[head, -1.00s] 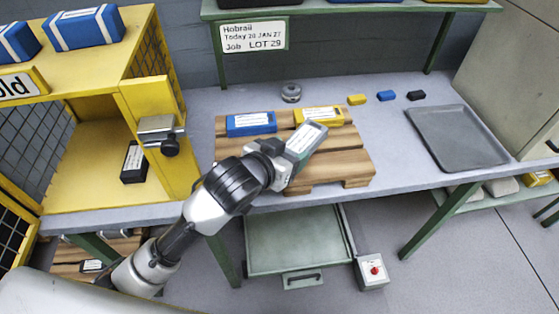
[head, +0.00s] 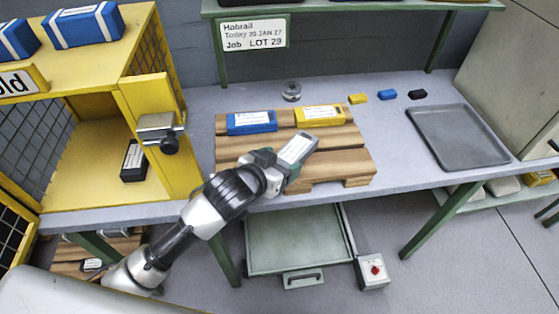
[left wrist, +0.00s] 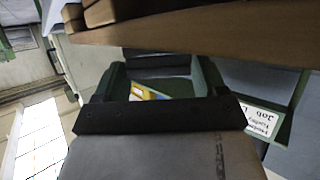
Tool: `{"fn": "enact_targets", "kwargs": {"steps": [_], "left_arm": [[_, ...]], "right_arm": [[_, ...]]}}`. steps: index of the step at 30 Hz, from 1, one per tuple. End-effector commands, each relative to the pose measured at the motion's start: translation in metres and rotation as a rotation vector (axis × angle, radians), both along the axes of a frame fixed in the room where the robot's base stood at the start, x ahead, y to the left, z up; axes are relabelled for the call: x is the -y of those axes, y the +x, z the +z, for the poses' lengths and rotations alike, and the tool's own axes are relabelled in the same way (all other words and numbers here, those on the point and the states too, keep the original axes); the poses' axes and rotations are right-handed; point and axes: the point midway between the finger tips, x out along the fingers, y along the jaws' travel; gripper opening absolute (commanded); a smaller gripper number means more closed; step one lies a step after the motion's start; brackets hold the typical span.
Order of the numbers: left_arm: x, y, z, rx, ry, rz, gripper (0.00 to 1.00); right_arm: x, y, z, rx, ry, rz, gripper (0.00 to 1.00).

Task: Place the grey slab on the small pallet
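The grey slab (head: 298,148), with a pale label on top, is in my left gripper (head: 282,165) in the head view. The gripper is shut on its near end. The slab slants away to the right over the front middle of the small wooden pallet (head: 347,163). I cannot tell whether it touches the boards. In the left wrist view the green fingers of my left gripper (left wrist: 162,82) show, and brown wood of the pallet (left wrist: 200,30) crosses the top. The slab is not clear there. My right gripper is not in view.
A blue block (head: 251,122) and a yellow block (head: 320,116) lie on the pallet's back part. A grey tray (head: 457,138) lies to the right on the bench. Small coloured pieces (head: 387,95) and a round metal part (head: 291,91) lie behind. A yellow cage (head: 140,90) stands left.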

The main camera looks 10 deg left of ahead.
Motion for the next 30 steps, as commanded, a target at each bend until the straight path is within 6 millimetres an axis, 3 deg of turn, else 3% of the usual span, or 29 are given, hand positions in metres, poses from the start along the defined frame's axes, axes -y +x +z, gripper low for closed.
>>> {"fn": "enact_targets", "kwargs": {"steps": [3,14,30], "left_arm": [[0.000,0.000,0.001,0.001,0.000,0.000,0.87],[-0.002,-0.004,0.005,-0.001,0.000,0.000,0.87],[-0.045,-0.088,0.043,-0.002,0.001,0.000,0.87]], "right_arm": [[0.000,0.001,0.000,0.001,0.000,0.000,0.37],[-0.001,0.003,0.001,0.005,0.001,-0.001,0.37],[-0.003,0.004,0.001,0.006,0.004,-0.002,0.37]]}}
